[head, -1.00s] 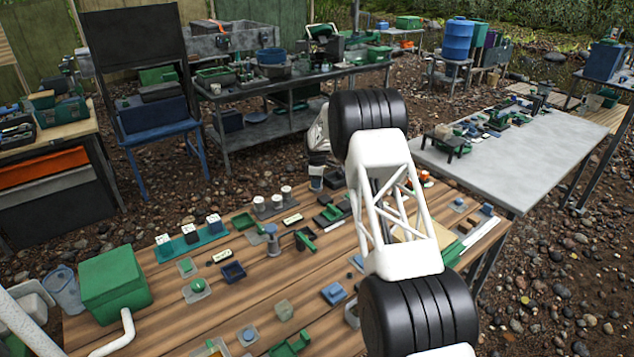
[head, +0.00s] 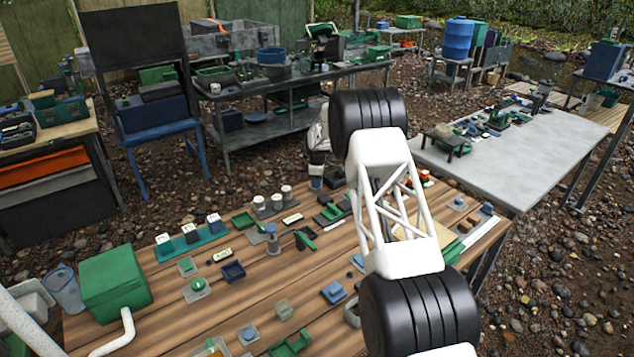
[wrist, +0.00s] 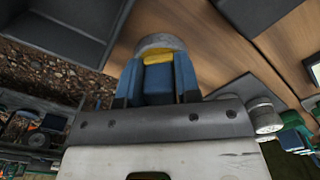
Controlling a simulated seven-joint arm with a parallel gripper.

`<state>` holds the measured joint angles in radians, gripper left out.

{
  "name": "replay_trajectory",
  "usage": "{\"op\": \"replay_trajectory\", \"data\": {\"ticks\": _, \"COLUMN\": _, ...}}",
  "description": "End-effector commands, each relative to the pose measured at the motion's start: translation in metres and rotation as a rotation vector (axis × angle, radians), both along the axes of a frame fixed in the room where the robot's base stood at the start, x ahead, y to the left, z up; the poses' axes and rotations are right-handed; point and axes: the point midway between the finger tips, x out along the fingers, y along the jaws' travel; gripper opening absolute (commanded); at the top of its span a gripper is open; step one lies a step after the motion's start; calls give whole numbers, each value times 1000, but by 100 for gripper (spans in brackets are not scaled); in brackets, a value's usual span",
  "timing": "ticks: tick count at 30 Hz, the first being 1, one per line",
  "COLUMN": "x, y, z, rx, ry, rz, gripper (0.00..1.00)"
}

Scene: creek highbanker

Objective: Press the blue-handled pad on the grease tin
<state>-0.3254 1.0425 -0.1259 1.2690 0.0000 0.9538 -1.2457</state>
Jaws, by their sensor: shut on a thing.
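My gripper (wrist: 158,85) is shut on a blue block-like handle (wrist: 158,82), between its two blue fingers in the wrist view. A yellow band (wrist: 158,58) and a rounded grey part (wrist: 160,42) show just beyond the fingertips. I cannot tell whether the grey part is the pad or the grease tin, nor whether they touch. In the head view my gripper (head: 316,180) is low at the far edge of the wooden table, partly hidden by my arm. No grease tin can be made out for sure there.
Several items lie on the wooden table (head: 160,290). Pale-topped grey cylinders (head: 277,202) stand left of my gripper; one also shows in the wrist view (wrist: 265,117). A green box (head: 113,280) is at the left. A dark open bin (wrist: 70,25) shows in the wrist view.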

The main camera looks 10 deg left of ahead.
Motion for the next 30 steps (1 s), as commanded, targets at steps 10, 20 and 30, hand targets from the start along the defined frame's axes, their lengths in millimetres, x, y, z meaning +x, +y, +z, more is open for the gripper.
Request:
{"op": "replay_trajectory", "data": {"ticks": 10, "x": -1, "y": 0, "z": -3, "rx": -1, "ry": 4, "rz": 0, "gripper": 12}}
{"op": "replay_trajectory", "data": {"ticks": 20, "x": -1, "y": 0, "z": -2, "rx": -1, "ry": 4, "rz": 0, "gripper": 12}}
{"op": "replay_trajectory", "data": {"ticks": 30, "x": 0, "y": 0, "z": 18, "rx": 0, "ry": 0, "rz": 0, "gripper": 12}}
